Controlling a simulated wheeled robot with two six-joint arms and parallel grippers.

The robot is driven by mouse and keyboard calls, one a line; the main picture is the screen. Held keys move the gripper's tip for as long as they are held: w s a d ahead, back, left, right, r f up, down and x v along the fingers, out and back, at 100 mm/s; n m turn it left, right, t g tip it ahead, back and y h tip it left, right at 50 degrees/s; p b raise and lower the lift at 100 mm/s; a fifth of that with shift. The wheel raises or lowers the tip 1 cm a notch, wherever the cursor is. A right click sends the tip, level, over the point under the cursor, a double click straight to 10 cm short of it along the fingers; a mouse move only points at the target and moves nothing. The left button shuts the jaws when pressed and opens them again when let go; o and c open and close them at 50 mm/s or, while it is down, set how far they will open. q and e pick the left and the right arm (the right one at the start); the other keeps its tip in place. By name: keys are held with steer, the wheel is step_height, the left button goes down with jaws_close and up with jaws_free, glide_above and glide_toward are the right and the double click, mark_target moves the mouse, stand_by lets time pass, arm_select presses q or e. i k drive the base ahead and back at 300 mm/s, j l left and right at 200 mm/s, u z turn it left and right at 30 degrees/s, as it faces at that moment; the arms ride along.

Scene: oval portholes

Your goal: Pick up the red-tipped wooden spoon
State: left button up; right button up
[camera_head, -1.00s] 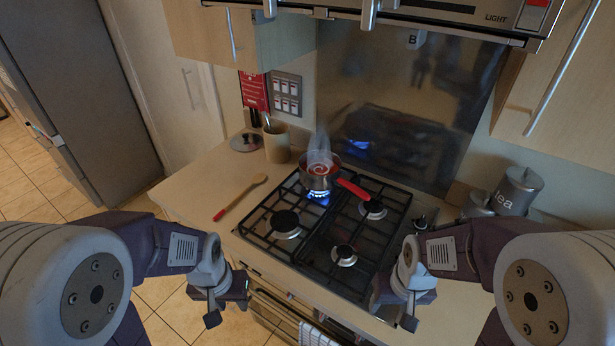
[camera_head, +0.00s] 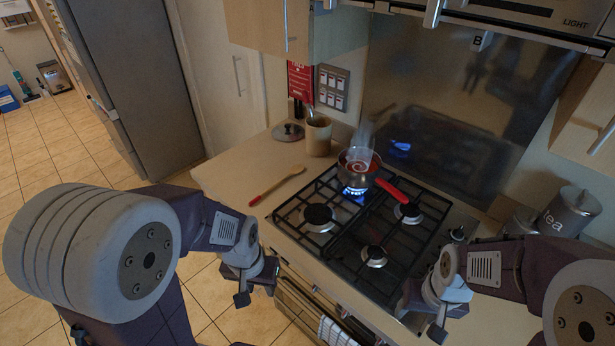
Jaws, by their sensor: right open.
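The wooden spoon (camera_head: 281,184) lies flat on the pale countertop (camera_head: 232,178), left of the hob. Its red-tipped handle end points toward the counter's front edge, and its bowl points back and to the right. My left gripper (camera_head: 256,287) is open and empty, in front of the counter edge, below the spoon in the picture and apart from it. My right gripper (camera_head: 447,312) is open and empty near the hob's front right corner, far from the spoon. Nothing hides the spoon.
A steaming pan (camera_head: 359,166) with a red handle (camera_head: 392,191) sits over a lit blue flame on the hob (camera_head: 345,224). A utensil pot (camera_head: 318,137) and a round lid (camera_head: 288,131) stand behind the spoon. The counter around the spoon is clear. A tea canister (camera_head: 568,211) stands at right.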

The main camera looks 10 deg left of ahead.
mark_target(297, 168)
steer(key=i+j+z, duration=0.2)
steer(key=j+z, duration=0.2)
steer(key=j, duration=0.35)
steer(key=i+j+z, duration=0.1)
steer(key=j+z, duration=0.3)
steer(key=j, duration=0.35)
steer(key=j+z, duration=0.4)
steer(key=j, duration=0.35)
steer(key=k+j+z, duration=0.15)
steer(key=j+z, duration=0.25)
steer(key=j, duration=0.35)
